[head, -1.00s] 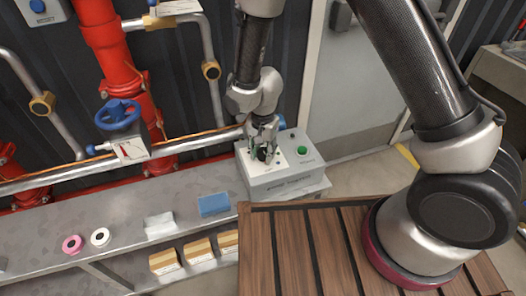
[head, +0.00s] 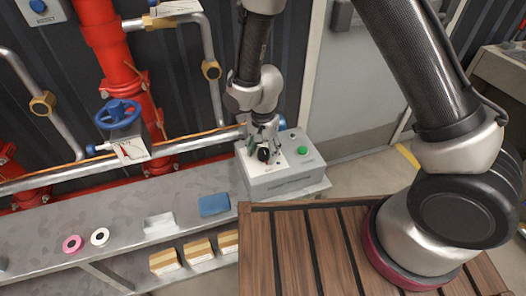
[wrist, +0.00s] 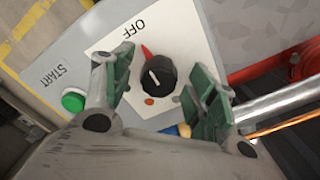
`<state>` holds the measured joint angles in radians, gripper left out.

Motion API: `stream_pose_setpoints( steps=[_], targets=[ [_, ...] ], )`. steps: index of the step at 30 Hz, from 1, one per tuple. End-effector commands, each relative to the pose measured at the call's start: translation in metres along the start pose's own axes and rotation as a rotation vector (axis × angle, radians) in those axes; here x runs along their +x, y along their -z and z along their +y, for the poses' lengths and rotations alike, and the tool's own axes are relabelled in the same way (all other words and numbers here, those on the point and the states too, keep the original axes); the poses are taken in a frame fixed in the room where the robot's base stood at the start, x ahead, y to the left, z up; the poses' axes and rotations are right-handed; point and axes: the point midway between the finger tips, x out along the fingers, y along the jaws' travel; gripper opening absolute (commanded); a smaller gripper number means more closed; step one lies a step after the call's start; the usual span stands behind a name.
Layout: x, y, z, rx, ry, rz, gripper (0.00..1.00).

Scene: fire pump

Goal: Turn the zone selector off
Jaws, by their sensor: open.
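The zone selector is a black round knob (head: 263,154) on a white plate on top of a grey control box (head: 285,178). In the wrist view the knob (wrist: 157,76) has a short white line on its cap. A red pointed mark at its edge points toward the "OFF" lettering (wrist: 133,30). My gripper (head: 265,143) is above the knob. In the wrist view my gripper's green-padded fingers (wrist: 165,82) are spread on either side of the knob, with visible gaps and no contact seen.
A green START button (wrist: 73,100) sits beside the white plate. A red pipe with a blue handwheel (head: 118,114) stands left of the box. A blue sponge-like block (head: 214,204) lies on the grey bench. A wooden slatted top (head: 330,250) is in front.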

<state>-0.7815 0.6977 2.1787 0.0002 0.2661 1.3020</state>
Motion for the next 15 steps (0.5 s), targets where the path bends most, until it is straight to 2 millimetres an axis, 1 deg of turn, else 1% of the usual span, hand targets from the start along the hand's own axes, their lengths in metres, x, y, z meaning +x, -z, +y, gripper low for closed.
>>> stream_pose_setpoints(
  steps=[5,9,12,15],
  targets=[
    [-0.034,0.0,-0.001,0.0,0.005,0.001,0.58],
    [-0.066,0.0,-0.001,0.0,0.006,0.002,0.58],
    [-0.086,0.0,-0.001,0.0,0.005,0.001,0.58],
    [-0.101,0.0,-0.001,0.0,0.004,0.001,0.58]
  ],
)
